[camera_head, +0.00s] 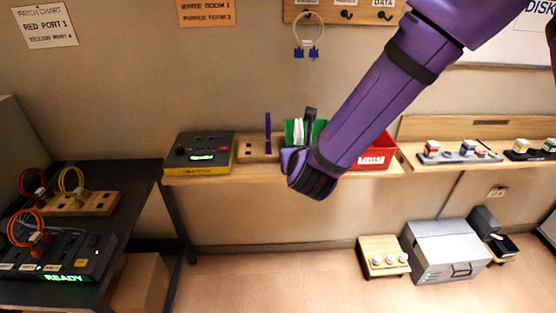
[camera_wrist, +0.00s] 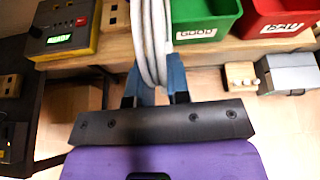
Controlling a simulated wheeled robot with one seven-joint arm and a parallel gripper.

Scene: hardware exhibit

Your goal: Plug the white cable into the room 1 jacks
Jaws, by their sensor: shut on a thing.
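My gripper (camera_wrist: 154,82) is shut on the white cable (camera_wrist: 150,35), whose loops stand up between the blue fingers in the wrist view. In the head view the white cable (camera_head: 298,131) shows beside my gripper (camera_head: 306,128), in front of the green bin (camera_head: 318,127). The cable's plugs cannot be made out. A wooden block with dark slots (camera_head: 258,149) sits on the shelf left of my gripper. No readable room 1 label shows on any jacks.
A black and yellow box with a green display (camera_head: 205,152) stands on the shelf (camera_head: 225,176). A red bin (camera_head: 374,155) is right of my gripper. The left table holds a wooden block with red and yellow cables (camera_head: 85,204) and a black panel reading ready (camera_head: 60,255). A blue-plugged cable hangs above (camera_head: 307,48).

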